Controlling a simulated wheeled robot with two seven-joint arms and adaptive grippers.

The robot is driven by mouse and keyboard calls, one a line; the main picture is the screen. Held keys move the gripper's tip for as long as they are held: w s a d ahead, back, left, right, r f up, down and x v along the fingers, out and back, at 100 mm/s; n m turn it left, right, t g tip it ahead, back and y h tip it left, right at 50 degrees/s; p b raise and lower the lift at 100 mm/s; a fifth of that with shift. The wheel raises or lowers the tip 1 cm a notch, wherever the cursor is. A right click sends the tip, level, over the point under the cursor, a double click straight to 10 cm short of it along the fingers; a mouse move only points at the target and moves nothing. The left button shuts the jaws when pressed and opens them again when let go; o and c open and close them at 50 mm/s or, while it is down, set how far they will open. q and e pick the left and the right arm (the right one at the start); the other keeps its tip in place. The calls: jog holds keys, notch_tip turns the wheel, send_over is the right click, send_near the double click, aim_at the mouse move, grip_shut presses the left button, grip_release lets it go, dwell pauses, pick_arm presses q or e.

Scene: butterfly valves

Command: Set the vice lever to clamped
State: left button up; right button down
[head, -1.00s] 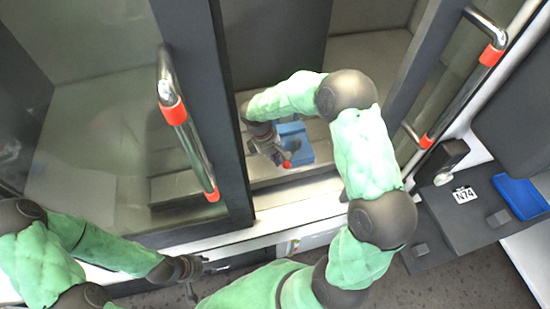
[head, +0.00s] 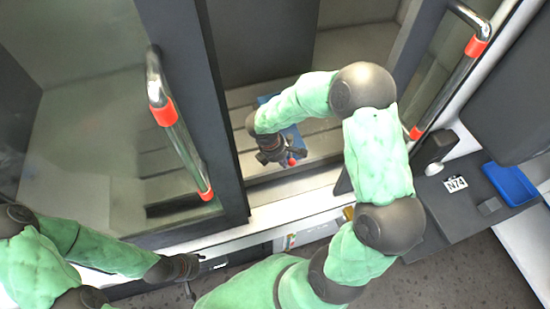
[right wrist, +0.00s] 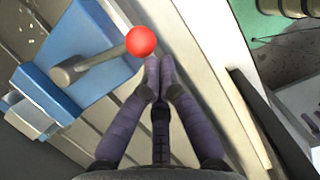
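The vice is blue and sits on the grey slatted bed inside the machine. In the right wrist view the vice (right wrist: 85,55) is at upper left, with its grey lever (right wrist: 85,65) ending in a red ball knob (right wrist: 141,42). The lever points right, toward the sill. My right gripper (right wrist: 160,66) has its fingertips together with nothing visible between them, just below and right of the knob. In the head view my right gripper (head: 280,158) is beside the knob (head: 292,162), and my arm hides most of the vice. My left gripper (head: 195,268) is low at left, too small to read.
The machine opening lies between two dark doors with red-collared handles (head: 178,130) (head: 450,85). A pale sill (head: 300,205) runs along its front. At right stands a dark shelf with an N74 label (head: 455,184) and a blue tray (head: 512,184).

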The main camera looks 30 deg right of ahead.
jog(key=s+d+n+t+p, duration=0.1)
jog(key=s+d+n+t, duration=0.1)
jog(key=d+n, duration=0.7)
jog(key=shift+s+d+t+p, duration=0.4)
jog(key=shift+s+d, duration=0.1)
jog(key=shift+s, duration=0.1)
dwell(0.4)
